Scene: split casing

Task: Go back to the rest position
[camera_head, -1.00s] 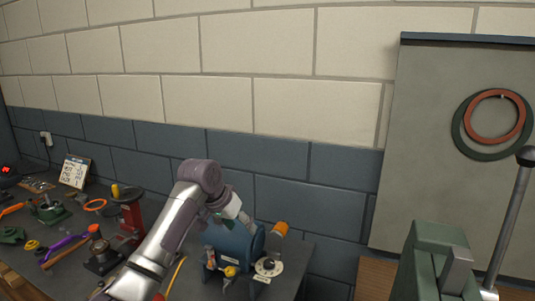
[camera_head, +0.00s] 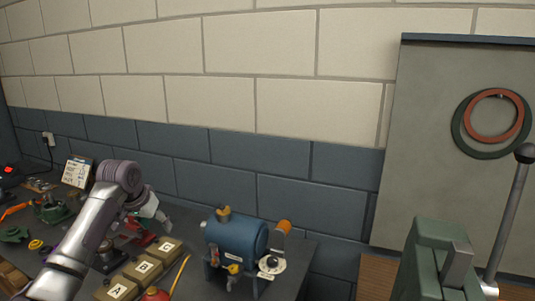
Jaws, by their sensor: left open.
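My left arm comes in from the lower left, and its gripper (camera_head: 160,219) hangs above the bench, left of the blue casing and apart from it. The gripper is open, and I see nothing held in it. The blue casing (camera_head: 235,239) is a horizontal cylinder on a stand, with a brownish knob (camera_head: 224,212) on top. An orange part (camera_head: 284,227) and a pale round flange (camera_head: 270,263) are at its right end. My right gripper is not in view.
Wooden blocks marked A (camera_head: 118,289), B (camera_head: 143,267) and C (camera_head: 166,247) stand below the gripper. A red object (camera_head: 156,294) is at the front. Tools clutter the left. A green machine (camera_head: 437,262) with a long lever (camera_head: 508,215) stands right.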

